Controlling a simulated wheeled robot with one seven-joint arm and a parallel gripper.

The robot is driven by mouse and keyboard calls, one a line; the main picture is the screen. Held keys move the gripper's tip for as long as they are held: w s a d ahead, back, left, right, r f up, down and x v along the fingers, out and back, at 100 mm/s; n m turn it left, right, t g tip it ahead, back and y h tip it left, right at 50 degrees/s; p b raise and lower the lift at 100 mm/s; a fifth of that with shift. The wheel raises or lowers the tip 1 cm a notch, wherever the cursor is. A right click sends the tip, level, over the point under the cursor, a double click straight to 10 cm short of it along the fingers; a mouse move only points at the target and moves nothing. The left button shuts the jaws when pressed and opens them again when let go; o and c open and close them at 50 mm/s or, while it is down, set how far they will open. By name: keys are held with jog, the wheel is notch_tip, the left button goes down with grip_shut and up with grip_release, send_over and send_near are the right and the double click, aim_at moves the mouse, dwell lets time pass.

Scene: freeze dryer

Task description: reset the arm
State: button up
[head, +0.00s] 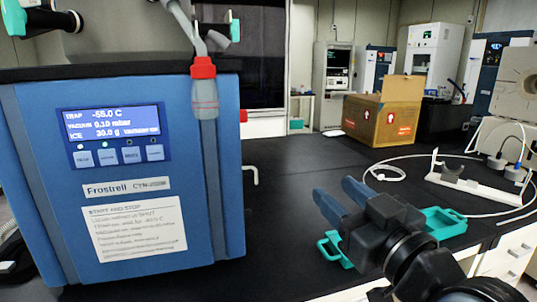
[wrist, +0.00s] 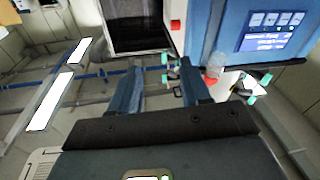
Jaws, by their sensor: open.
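My gripper (head: 334,192) is in the right half of the head view, over the black bench, with two blue fingers apart and nothing between them. In the wrist view, its fingers (wrist: 158,78) also stand apart and empty. The arm reaches in from the lower right corner. A teal holder (head: 443,222) lies behind and partly under my gripper; its middle is hidden. The blue freeze dryer (head: 120,190) stands at the left, clear of my gripper, with a lit display (head: 112,133) reading -55.0 C.
A flask with a red collar (head: 204,92) hangs at the dryer's right front corner. A cardboard box (head: 382,115) stands farther back. A white stand (head: 472,182) and a loose white tube (head: 385,170) lie at the right. The bench (head: 290,165) between dryer and box is mostly clear.

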jog(key=s+d+f+m+h, duration=0.3)
jog(key=s+f, duration=0.5)
jog(key=f, duration=0.1)
jog(key=s+d+f+m+h, duration=0.3)
jog(key=s+f, duration=0.6)
jog(key=s+d+f+g, duration=0.1)
jog(key=s+d, duration=0.1)
jog(key=s, duration=1)
jog(key=s+d+f+g+h, duration=0.1)
jog(key=s+d, duration=0.1)
jog(key=s, duration=0.9)
jog(key=shift+s+d+g+h, duration=0.3)
jog(key=shift+s+d+g, duration=0.05)
jog(key=shift+s+g, duration=0.05)
